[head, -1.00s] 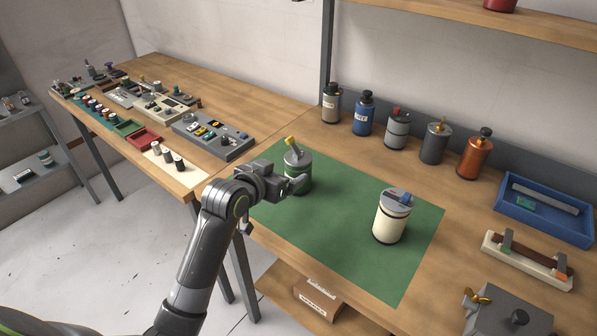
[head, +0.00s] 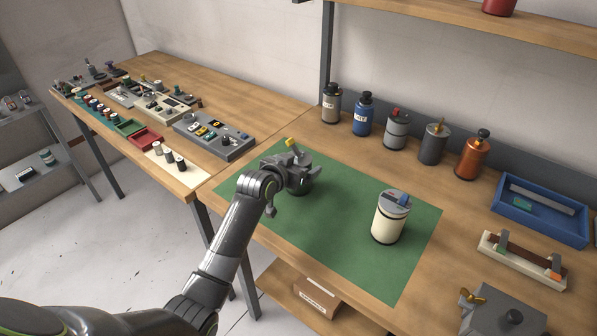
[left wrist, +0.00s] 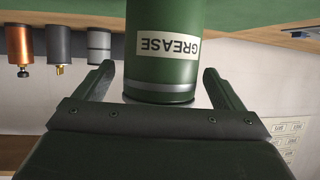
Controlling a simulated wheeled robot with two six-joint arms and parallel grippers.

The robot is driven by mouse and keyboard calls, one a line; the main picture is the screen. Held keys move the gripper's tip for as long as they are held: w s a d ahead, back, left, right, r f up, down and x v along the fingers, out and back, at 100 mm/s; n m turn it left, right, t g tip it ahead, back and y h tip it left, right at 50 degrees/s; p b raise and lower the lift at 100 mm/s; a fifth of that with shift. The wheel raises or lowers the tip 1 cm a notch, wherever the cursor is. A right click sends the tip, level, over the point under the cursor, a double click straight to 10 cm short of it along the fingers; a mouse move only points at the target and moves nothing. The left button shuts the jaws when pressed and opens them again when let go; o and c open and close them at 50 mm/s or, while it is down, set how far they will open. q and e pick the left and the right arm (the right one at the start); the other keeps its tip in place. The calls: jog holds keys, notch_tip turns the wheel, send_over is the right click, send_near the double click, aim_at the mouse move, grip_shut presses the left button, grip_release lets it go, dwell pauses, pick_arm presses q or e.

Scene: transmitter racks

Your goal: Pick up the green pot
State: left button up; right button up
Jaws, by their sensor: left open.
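The green pot, labelled GREASE, stands between the two fingers of my left gripper in the left wrist view (left wrist: 160,60), where the picture is upside down. In the head view my left gripper (head: 303,180) is at the pot on the green mat (head: 340,245) and hides most of it. The pot's yellow top piece (head: 291,145) shows above the gripper. My left gripper also shows in the left wrist view (left wrist: 158,85), open, with a finger on each side of the pot and gaps beside it. My right gripper is not in view.
A cream pot (head: 389,220) stands on the mat to the right. Several canisters, including a blue one (head: 363,115) and an orange one (head: 473,157), line the back. A blue tray (head: 540,215) lies at the right. A grey panel (head: 215,138) is on the left table.

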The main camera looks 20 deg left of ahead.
pick_arm(q)
jog(key=shift+w+d+f, duration=0.1)
jog(key=shift+w+f, duration=0.05)
jog(key=shift+w, duration=0.25)
jog(key=c, duration=1.2)
jog(key=shift+c, duration=0.7)
